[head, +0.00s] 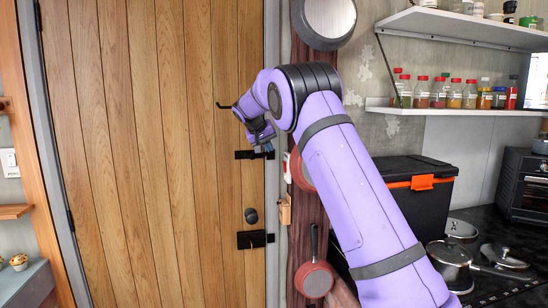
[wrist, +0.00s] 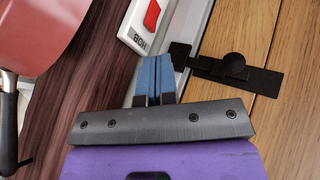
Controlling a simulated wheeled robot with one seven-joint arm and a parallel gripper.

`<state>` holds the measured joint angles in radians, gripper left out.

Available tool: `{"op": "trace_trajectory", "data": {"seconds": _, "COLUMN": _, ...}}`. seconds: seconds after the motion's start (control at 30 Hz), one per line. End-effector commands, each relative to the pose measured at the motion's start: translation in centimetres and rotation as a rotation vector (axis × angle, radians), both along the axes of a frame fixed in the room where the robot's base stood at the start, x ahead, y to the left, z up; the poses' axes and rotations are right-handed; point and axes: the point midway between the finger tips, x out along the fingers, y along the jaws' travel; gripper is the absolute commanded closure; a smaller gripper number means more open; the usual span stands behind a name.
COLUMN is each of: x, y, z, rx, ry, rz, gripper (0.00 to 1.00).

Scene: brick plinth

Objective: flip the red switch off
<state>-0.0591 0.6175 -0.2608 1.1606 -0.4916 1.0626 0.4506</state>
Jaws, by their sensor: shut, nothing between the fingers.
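The red switch (wrist: 152,14) sits on a white plate (wrist: 138,28) with dark lettering, at the top of the wrist view. The plate is cut off by the upper edge of that view. In the head view a narrow white plate (head: 286,167) shows beside the door frame, partly hidden by a pan and my arm. My gripper (wrist: 155,60) has blue fingers, shut together and empty. Their tips are just below the lower end of the plate in the wrist view; I cannot tell whether they touch it. My gripper also shows in the head view (head: 268,147), in front of the door's edge.
A wooden door (head: 150,150) with black latches (wrist: 235,68) stands beside the plate. Red pans (wrist: 35,35) hang on the dark wood strip (wrist: 85,80) on its other side. A spice shelf (head: 455,108), black box (head: 405,195) and pots (head: 450,262) are at the right.

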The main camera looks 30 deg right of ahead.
Motion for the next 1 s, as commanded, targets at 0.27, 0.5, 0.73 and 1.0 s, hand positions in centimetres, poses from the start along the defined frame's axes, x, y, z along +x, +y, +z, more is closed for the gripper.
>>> {"op": "trace_trajectory", "data": {"seconds": 0.27, "x": 1.0, "y": -2.5, "z": -3.4, "rx": 0.0, "ry": 0.004, "rz": -0.003, "gripper": 1.0}}
{"op": "trace_trajectory", "data": {"seconds": 0.5, "x": 1.9, "y": -4.6, "z": -6.2, "rx": 0.0, "ry": 0.002, "rz": -0.001, "gripper": 1.0}}
{"op": "trace_trajectory", "data": {"seconds": 0.73, "x": 2.2, "y": -5.5, "z": -7.3, "rx": 0.0, "ry": 0.002, "rz": -0.001, "gripper": 1.0}}
{"op": "trace_trajectory", "data": {"seconds": 1.0, "x": 2.3, "y": -5.5, "z": -7.4, "rx": 0.0, "ry": 0.001, "rz": 0.0, "gripper": 1.0}}
